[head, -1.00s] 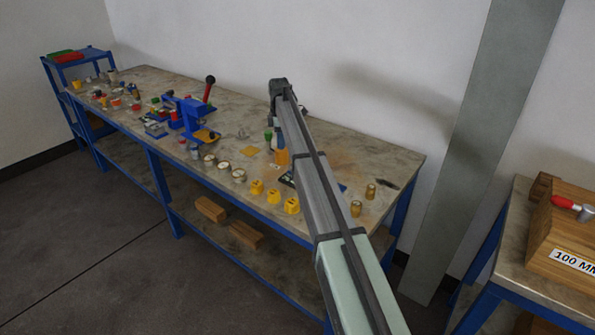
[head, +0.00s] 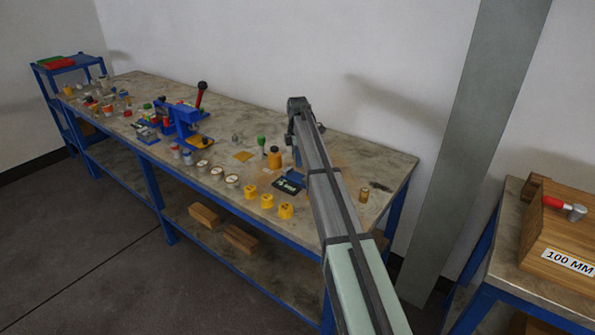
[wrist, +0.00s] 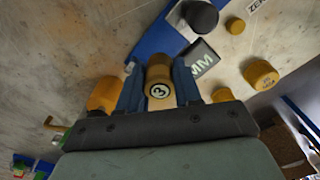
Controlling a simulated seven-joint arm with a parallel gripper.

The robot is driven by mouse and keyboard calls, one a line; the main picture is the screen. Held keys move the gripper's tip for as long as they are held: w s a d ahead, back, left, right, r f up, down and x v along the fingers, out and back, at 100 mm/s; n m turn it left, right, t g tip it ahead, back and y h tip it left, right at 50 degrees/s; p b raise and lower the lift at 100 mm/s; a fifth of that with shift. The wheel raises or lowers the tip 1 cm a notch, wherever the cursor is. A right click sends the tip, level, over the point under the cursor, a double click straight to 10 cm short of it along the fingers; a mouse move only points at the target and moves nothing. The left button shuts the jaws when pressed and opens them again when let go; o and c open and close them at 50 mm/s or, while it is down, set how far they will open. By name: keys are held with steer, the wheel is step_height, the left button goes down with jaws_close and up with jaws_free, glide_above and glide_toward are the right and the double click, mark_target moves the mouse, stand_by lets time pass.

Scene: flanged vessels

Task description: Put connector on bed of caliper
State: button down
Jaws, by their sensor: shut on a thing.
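My gripper (wrist: 159,82) is shut on a brass-coloured connector (wrist: 159,74) with a round marked end, held between its two blue fingers in the wrist view. Beyond the fingers lie a blue bar (wrist: 153,40) and a dark block (wrist: 201,58) lettered "MM", which look like parts of the caliper. I cannot tell its bed clearly, and the connector hides part of it. In the head view a dark, blue-edged device (head: 289,182) lies left of my arm. The gripper's fingers and the connector are mostly hidden there.
Two brass pieces (wrist: 260,74) (wrist: 235,26) and a black cylinder (wrist: 200,17) stand near the block. An orange cylinder (wrist: 104,94) is close to the left finger. Yellow pieces (head: 267,201) line the bench front; a blue press (head: 183,122) stands further left.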

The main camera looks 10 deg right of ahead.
mark_target(298, 177)
steer(key=shift+f, duration=2.75)
steer(key=shift+f, duration=0.15)
steer(key=c, duration=1.1)
jaws_free()
steer(key=shift+o, duration=0.2)
step_height(298, 177, up, 12)
steer(key=shift+r, duration=0.2)
